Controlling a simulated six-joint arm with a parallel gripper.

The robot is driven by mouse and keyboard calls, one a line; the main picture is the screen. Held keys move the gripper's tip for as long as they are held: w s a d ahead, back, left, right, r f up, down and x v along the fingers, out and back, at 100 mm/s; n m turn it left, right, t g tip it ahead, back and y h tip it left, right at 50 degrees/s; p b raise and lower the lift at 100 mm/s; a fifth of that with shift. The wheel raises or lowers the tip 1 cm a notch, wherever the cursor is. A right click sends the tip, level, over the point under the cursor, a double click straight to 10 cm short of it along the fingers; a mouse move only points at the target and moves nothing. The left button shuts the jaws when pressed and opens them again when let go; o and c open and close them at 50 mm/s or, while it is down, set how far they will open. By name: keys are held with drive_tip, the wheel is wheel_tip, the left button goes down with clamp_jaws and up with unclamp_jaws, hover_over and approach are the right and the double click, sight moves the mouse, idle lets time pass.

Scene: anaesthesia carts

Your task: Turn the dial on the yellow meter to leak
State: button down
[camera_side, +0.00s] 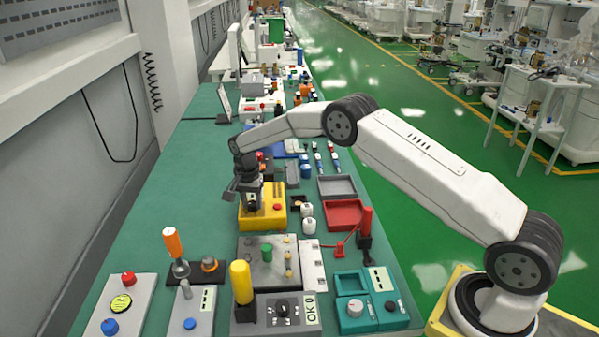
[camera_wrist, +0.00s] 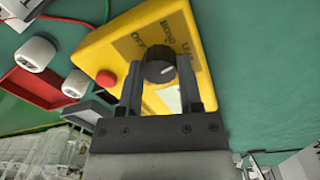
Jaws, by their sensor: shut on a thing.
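The yellow meter (camera_side: 268,218) lies on the green bench below my gripper (camera_side: 249,194). In the wrist view the yellow meter (camera_wrist: 95,52) fills the middle, tilted. Its round black dial (camera_wrist: 159,70) sits between the two fingers of my gripper (camera_wrist: 160,82), which is shut on it. I cannot tell where the dial points. A red button (camera_wrist: 106,78) is left of the dial. In the side view my gripper hides the dial.
Two white knobbed pieces (camera_side: 308,218) and a red tray (camera_side: 341,215) stand right of the meter. A grey panel (camera_side: 262,265) with a green knob is in front. The bench left of the meter is clear.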

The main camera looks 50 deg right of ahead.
sight(252, 203)
drive_tip(key=m, duration=0.4)
drive_tip(key=shift+m, duration=0.4)
drive_tip(key=shift+c, duration=1.3)
unclamp_jaws()
drive_tip(key=shift+w+r, duration=0.15)
drive_tip(key=shift+r, duration=3.75)
drive_tip(key=shift+r, duration=0.1)
